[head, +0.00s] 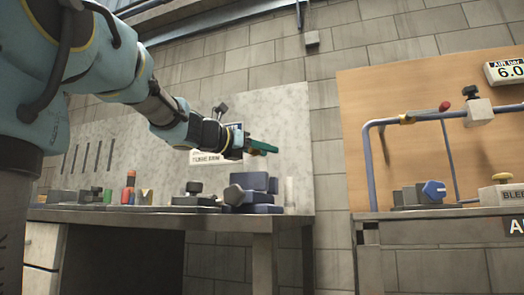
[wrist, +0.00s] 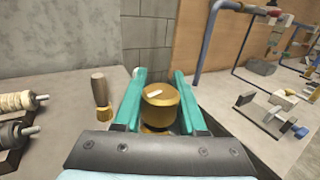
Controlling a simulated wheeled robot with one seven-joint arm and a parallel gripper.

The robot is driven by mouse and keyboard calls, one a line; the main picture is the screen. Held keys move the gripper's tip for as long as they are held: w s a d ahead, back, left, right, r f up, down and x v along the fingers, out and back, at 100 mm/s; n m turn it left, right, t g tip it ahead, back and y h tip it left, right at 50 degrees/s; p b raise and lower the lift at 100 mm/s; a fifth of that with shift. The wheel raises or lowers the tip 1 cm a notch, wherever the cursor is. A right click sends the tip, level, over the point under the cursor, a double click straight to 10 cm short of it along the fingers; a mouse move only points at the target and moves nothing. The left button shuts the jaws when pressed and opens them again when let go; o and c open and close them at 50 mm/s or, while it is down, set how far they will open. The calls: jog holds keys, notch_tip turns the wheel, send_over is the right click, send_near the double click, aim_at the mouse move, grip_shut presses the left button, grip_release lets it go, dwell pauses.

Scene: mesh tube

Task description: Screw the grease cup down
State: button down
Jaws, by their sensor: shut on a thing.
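The grease cup (wrist: 160,103) is a round brass cup with a short pale mark on its top, seen in the wrist view. My gripper (wrist: 159,76) has its two green fingers on either side of the cup and is shut on it. More brass shows just below the cup, between the fingers; what the cup sits on is mostly hidden. In the head view my gripper (head: 262,147) is in front of the pale back panel, above the right part of the grey bench (head: 150,215). The cup is not clear there.
A wooden-handled tool with a brass end (wrist: 100,92) stands left of my gripper. Spools (wrist: 20,115) lie farther left. In the head view, dark blue vise-like blocks (head: 252,190) are below my gripper. A second bench with blue pipework (head: 365,165) stands right, across a gap.

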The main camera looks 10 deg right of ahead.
jog(key=m+g+h+p, duration=0.1)
jog(key=g+p, duration=0.1)
jog(key=m+g+h+p, duration=0.1)
jog(key=m+g, duration=0.1)
jog(key=s+m+g+p, duration=0.1)
jog(key=m+g+p, duration=0.1)
jog(key=g, duration=0.1)
jog(key=shift+d+h+p, duration=0.25)
jog(key=shift+h+p, duration=0.05)
jog(key=shift+h, duration=0.1)
jog(key=shift+s+m+g+p, duration=0.25)
jog(key=shift+m+g+p, duration=0.4)
jog(key=shift+g+p, duration=0.5)
jog(key=shift+s+m+g+p, duration=0.2)
jog(key=shift+m+g+p, duration=0.45)
jog(key=shift+g+p, duration=0.45)
jog(key=shift+s+f+m+g+p, duration=0.15)
jog(key=shift+m+g+p, duration=0.5)
jog(key=shift+p, duration=0.5)
jog(key=shift+s+r+m+g+p, duration=0.15)
jog(key=shift+m+g+p, duration=0.2)
jog(key=shift+g+p, duration=0.6)
jog(key=shift+c, duration=2.3)
grip_release()
jog(key=p+v, duration=0.3)
jog(key=v, duration=0.7)
jog(key=shift+a+r, duration=0.15)
jog(key=shift+a, duration=0.25)
jog(key=shift+w, duration=0.1)
